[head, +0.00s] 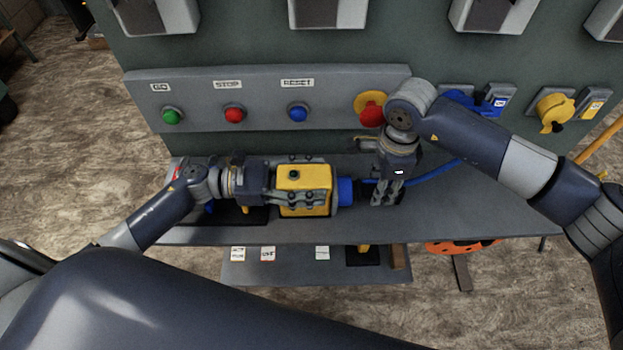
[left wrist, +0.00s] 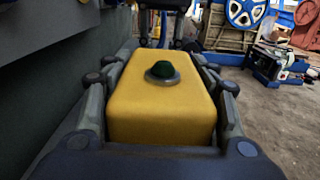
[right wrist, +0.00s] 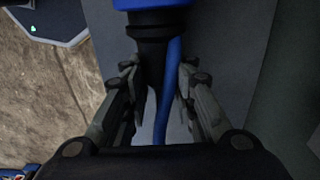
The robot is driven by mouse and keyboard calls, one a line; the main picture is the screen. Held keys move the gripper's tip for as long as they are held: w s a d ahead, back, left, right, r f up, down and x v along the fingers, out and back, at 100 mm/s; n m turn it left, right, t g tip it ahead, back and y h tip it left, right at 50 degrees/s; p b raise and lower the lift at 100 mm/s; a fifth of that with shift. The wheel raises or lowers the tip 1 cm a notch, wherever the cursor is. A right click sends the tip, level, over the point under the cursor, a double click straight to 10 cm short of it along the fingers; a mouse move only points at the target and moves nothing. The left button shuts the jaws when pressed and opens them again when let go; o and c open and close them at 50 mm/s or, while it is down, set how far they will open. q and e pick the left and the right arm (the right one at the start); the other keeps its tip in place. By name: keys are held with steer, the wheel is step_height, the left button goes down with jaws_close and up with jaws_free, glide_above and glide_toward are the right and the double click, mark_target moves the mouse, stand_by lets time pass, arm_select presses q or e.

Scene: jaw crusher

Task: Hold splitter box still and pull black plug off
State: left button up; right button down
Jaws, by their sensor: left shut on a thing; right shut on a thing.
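The yellow splitter box (head: 303,208) lies above the grey shelf, with a blue socket (head: 346,191) on its right side. My left gripper (head: 312,183) comes from the left and is shut on the box; the left wrist view shows fingers on both sides of the yellow box (left wrist: 160,105) and a dark green knob on top. The black plug (right wrist: 152,48) meets the blue socket (right wrist: 150,5), with no gap visible. My right gripper (right wrist: 158,78) is shut around the plug's rear part, near the blue cable (right wrist: 171,75). Its fingers partly hide the plug in the head view.
The blue cable (head: 430,174) runs right from the plug towards the panel. A control panel (head: 200,100) with green, red and blue buttons and a red emergency knob (head: 371,113) stands behind. The grey shelf (head: 450,215) is mostly clear at right. A lower labelled shelf (head: 300,270) is in front.

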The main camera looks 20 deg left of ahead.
steer(key=shift+d, duration=0.1)
steer(key=shift+w+d, duration=0.25)
steer(key=shift+d, duration=0.35)
steer(key=shift+w+d, duration=0.2)
steer(key=shift+d, duration=0.35)
arm_select(q)
steer(key=o, duration=1.6)
